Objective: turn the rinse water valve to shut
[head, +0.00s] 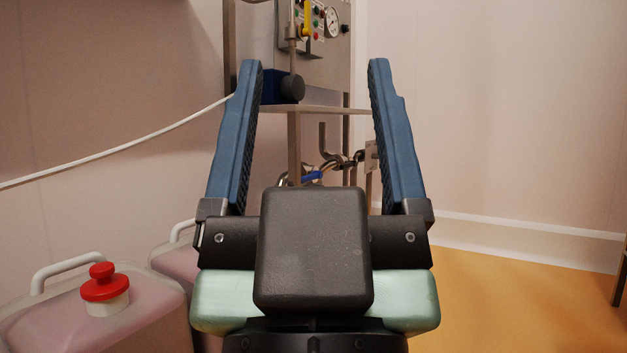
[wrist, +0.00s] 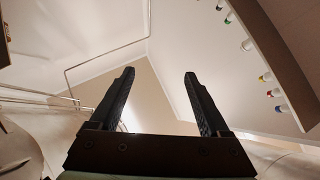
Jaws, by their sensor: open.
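The likely rinse water valve is a blue lever (head: 312,176) on shiny metal pipework (head: 332,163), low in the middle of the head view. Its lower part is hidden behind my gripper's body. My gripper (head: 315,65) is open and empty, its two blue fingers wide apart. In the picture the lever lies between the fingers, farther off and apart from them. In the wrist view my gripper (wrist: 160,75) also shows open, pointing up toward the ceiling, and the valve is not seen there.
A control panel (head: 322,25) with buttons and a gauge (head: 332,22) stands above the pipework. Canisters, one with a red cap (head: 104,283), stand at the lower left. A white cable (head: 120,148) crosses the left wall. The orange floor (head: 520,290) at the right is largely clear.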

